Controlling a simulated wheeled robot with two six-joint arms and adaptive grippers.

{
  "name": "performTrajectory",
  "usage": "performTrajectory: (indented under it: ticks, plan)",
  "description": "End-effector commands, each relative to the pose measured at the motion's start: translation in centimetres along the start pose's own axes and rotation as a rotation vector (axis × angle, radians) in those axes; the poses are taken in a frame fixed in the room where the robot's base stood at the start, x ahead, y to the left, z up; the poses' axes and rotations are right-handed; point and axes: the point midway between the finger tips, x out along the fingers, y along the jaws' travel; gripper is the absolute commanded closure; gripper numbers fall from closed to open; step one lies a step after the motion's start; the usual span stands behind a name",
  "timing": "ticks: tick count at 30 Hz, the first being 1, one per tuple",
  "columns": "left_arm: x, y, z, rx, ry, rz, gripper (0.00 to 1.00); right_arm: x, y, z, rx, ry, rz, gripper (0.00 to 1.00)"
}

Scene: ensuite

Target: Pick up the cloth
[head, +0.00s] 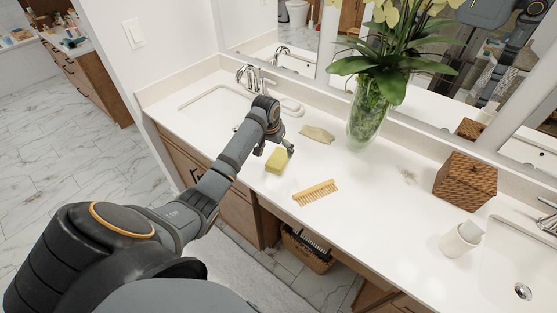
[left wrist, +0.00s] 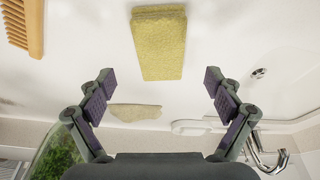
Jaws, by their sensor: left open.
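A yellow folded cloth (head: 277,161) lies on the white counter, near its front edge. It shows in the left wrist view (left wrist: 158,42) as a thick textured rectangle at the top centre. My left gripper (head: 283,148) is just behind the cloth and above the counter in the head view. In the left wrist view its two fingers (left wrist: 158,82) are wide apart and empty, with the cloth beyond the tips. The gripper hides a little of the cloth's surroundings in the head view. My right gripper does not clearly show.
A wooden comb (head: 316,192) lies right of the cloth. A flat greenish-beige piece (head: 317,134) lies behind it. A glass vase with a plant (head: 366,115), a woven box (head: 465,181) and a white cup (head: 459,241) stand farther right. A sink (head: 215,108) is at left.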

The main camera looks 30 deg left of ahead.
Motion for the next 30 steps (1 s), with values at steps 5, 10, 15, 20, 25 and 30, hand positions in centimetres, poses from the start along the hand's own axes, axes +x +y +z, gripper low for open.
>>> performTrajectory:
  ticks: [5,10,15,20,25,30]
  plan:
    - [0.5,0.0,0.0,0.000,-0.002,-0.001,0.09,-0.2,0.0,0.0,0.000,0.000,0.000,0.29]
    - [3.1,0.0,-0.1,-0.001,-0.005,0.001,0.09,-1.6,0.0,-0.1,0.001,0.000,-0.001,0.29]
    - [5.3,0.0,-0.1,0.000,-0.001,0.000,0.09,-1.6,-0.1,-0.1,0.001,0.000,-0.002,0.29]
    - [5.5,-0.1,-0.1,0.001,0.000,-0.001,0.09,-1.5,-0.1,-0.1,0.001,0.000,-0.003,0.29]
    - [5.5,-0.1,-0.1,0.001,0.000,-0.001,0.24,-1.5,-0.2,-0.1,0.001,0.000,-0.003,0.29]
    - [5.5,-0.1,-0.1,0.001,0.000,-0.002,0.47,-1.5,-0.2,-0.1,0.001,0.000,-0.003,0.29]
